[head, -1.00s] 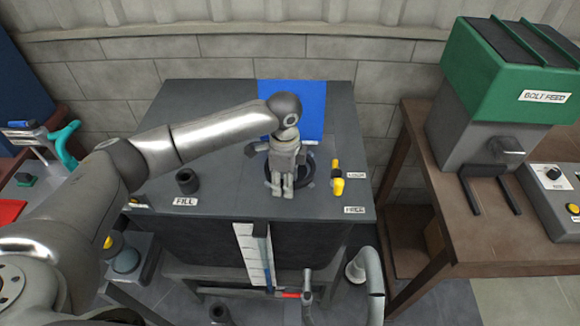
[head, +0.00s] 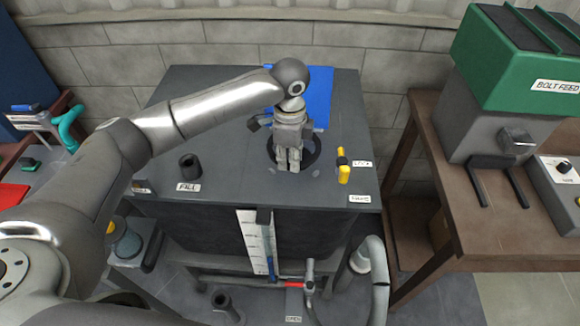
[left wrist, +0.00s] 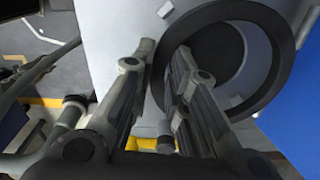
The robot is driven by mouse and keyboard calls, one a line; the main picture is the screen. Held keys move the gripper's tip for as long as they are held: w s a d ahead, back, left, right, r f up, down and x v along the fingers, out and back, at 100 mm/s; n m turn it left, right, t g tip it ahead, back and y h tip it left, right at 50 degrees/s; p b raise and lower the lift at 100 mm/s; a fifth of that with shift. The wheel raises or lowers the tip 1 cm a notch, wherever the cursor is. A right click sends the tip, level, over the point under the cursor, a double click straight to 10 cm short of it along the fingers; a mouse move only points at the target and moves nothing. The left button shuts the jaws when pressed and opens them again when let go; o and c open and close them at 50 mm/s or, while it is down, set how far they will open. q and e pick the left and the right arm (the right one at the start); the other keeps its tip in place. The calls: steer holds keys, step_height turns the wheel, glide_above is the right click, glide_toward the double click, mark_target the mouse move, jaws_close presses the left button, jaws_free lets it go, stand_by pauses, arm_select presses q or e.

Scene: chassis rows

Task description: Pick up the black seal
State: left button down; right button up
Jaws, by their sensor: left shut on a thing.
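The black seal (head: 317,152) is a dark ring on top of the grey tank (head: 230,100), at the middle of the head view. My left gripper (head: 289,168) points down over the near part of the ring and hides some of it. In the left wrist view the ring (left wrist: 287,62) fills the upper right, over a dark round area. My left fingers (left wrist: 165,62) are shut on its rim, with a narrow gap between the fingers. I cannot tell whether the ring is clear of the surface. My right gripper is not in view.
A dark round stub (head: 190,167) stands beside the FILL label. A yellow handle (head: 343,170) stands right of the ring. A blue panel (head: 318,95) is behind it. A brown table (head: 440,200) with a green-topped machine (head: 510,60) stands to the right.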

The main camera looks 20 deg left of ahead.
arm_select(q)
steer(key=s+d+r+b, duration=0.1)
steer(key=s+r, duration=0.3)
steer(key=s, duration=0.3)
steer(key=s+d+r+b, duration=0.1)
steer(key=s+r, duration=0.4)
steer(key=s, duration=0.1)
steer(key=shift+s+d+r, duration=0.3)
steer(key=shift+s, duration=0.1)
steer(key=shift+f, duration=0.1)
